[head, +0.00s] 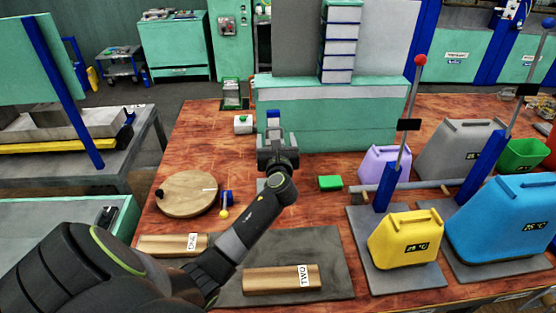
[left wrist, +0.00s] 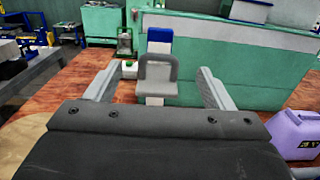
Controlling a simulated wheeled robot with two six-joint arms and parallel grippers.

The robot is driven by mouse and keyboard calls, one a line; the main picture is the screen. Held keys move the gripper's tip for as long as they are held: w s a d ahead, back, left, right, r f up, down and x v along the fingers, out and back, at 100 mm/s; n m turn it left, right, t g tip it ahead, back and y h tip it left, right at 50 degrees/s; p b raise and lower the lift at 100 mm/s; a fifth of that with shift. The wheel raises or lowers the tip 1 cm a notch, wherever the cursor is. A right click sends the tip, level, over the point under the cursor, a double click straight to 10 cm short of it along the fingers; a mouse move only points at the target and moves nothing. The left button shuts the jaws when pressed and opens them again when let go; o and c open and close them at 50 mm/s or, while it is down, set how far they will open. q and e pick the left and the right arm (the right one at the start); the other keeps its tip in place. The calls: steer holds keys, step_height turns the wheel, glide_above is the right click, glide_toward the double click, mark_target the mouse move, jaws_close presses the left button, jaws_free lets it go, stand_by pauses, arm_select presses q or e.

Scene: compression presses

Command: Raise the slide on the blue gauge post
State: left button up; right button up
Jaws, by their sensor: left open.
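The gauge post (left wrist: 159,35) stands upright in the middle of the left wrist view, with a blue top and a white lower part. Its blue top (head: 273,115) also shows in the head view, just beyond my left gripper. A grey slide (left wrist: 158,73) with a loop-shaped handle sits on the post, below the blue part. My left gripper (head: 277,142) is open, and its two fingers (left wrist: 160,73) spread on either side of the slide in the picture. I cannot tell whether the slide is fully between them. The post's foot is hidden. My right gripper is not in view.
A green cabinet block (head: 325,125) stands behind the post. A small white-and-green box (head: 243,124) is to its left. A green block (head: 330,183), a round wooden board (head: 187,194) and lever presses with a yellow canister (head: 405,240) share the table.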

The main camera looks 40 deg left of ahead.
arm_select(q)
steer(key=b+v, duration=0.1)
steer(key=v, duration=0.7)
stand_by(0.5)
